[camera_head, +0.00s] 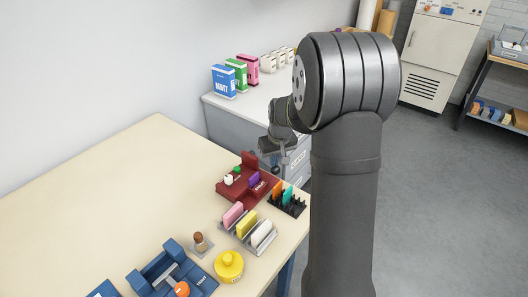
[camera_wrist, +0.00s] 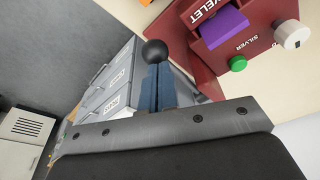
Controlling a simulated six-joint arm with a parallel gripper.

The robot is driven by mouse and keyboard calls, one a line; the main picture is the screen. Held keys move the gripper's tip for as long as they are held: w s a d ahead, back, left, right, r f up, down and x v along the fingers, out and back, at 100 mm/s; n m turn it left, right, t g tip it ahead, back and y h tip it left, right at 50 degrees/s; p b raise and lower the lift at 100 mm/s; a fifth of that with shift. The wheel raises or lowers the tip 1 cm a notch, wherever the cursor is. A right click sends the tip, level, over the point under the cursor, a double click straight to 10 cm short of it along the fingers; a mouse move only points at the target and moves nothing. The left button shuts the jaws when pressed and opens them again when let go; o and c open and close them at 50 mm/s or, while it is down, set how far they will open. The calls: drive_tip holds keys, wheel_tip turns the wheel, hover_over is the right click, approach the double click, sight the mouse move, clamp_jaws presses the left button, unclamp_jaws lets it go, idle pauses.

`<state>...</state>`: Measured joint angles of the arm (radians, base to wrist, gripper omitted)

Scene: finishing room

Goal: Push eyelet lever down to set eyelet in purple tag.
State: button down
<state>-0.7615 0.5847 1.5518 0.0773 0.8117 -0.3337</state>
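The dark red eyelet press (camera_head: 232,190) stands at the table's far right corner; it also shows in the wrist view (camera_wrist: 205,62), marked EYELET and SILVER. The purple tag (camera_wrist: 224,25) sits in it and shows small in the head view (camera_head: 254,180). A round black knob (camera_wrist: 154,52), apparently the lever's end, lies right at my fingertips. My gripper (camera_wrist: 156,72) has its two blue fingers side by side, close together. I cannot tell whether they touch the knob. The lever's shaft is hidden. In the head view my gripper (camera_head: 276,160) is beside the press.
A green button (camera_wrist: 238,63) and a white knob (camera_wrist: 292,34) are on the press. A black rack (camera_head: 288,204) and a grey rack of tags (camera_head: 240,240) stand nearby. A yellow pot (camera_head: 229,265) and a blue fixture (camera_head: 170,272) are nearer. The table's left side is clear.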

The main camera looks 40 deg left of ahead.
drive_tip(key=shift+s+f, duration=0.1)
drive_tip(key=shift+f, duration=0.05)
drive_tip(key=w+a+v, duration=0.1)
drive_tip(key=v, duration=0.8)
drive_tip(key=shift+a+r, duration=0.3)
drive_tip(key=shift+a, duration=0.3)
idle(0.4)
drive_tip(key=v, duration=0.4)
drive_tip(key=shift+w+a, duration=0.3)
drive_tip(key=shift+a, duration=0.05)
drive_tip(key=shift+s+d+x, duration=0.1)
drive_tip(key=shift+d+x, duration=0.15)
drive_tip(key=shift+x, duration=0.85)
drive_tip(key=shift+s+d+x, duration=0.1)
drive_tip(key=shift+d+x, duration=0.1)
drive_tip(key=shift+x, duration=0.85)
drive_tip(key=shift+s+d+x, duration=0.15)
drive_tip(key=shift+d+x, duration=0.1)
drive_tip(key=shift+x, duration=0.85)
drive_tip(key=shift+f, duration=0.15)
